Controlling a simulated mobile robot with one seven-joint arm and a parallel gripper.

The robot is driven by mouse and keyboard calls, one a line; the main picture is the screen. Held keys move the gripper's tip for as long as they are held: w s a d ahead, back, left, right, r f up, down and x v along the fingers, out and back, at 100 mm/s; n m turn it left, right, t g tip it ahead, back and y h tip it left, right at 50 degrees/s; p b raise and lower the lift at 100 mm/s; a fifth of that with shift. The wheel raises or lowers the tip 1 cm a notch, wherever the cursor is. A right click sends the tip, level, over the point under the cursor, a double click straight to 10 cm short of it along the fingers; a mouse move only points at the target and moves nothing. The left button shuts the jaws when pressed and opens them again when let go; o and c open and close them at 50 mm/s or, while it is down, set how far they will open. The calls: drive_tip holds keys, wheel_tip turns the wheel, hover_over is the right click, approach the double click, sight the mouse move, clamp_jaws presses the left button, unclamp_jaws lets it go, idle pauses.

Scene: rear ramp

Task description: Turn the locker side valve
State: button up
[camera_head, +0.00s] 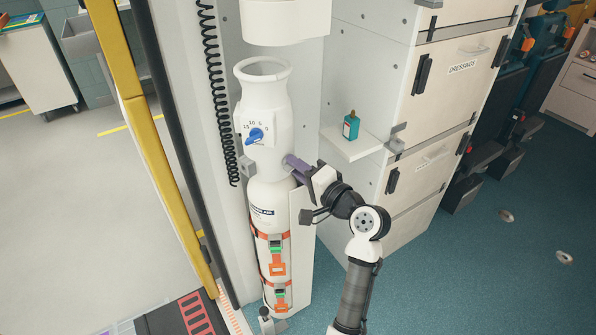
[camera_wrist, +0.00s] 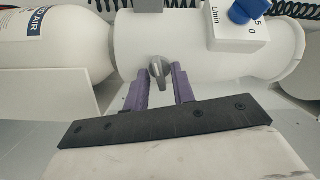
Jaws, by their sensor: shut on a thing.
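The side valve, a small grey lever handle (camera_wrist: 157,70), sticks out from the side of the white cylinder neck in the wrist view. My gripper (camera_wrist: 160,78) has its two purple fingers on either side of this handle and is shut on it. In the head view my gripper (camera_head: 291,163) reaches the right side of the white cylinder (camera_head: 270,190), and the handle is hidden there behind the fingers. A blue dial knob (camera_head: 255,135) with a numbered scale sits on the cylinder's front; it also shows at the top of the wrist view (camera_wrist: 246,10).
Orange straps (camera_head: 275,250) hold the cylinder's lower part. A small shelf (camera_head: 350,145) with a teal bottle (camera_head: 351,126) stands just right of my gripper. White drawers (camera_head: 450,75) rise behind it. A yellow post (camera_head: 150,130) stands left. Blue floor is open at lower right.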

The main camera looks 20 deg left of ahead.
idle(0.4)
drive_tip(key=o, duration=0.6)
drive_tip(key=b+v, duration=0.2)
drive_tip(key=v, duration=1.2)
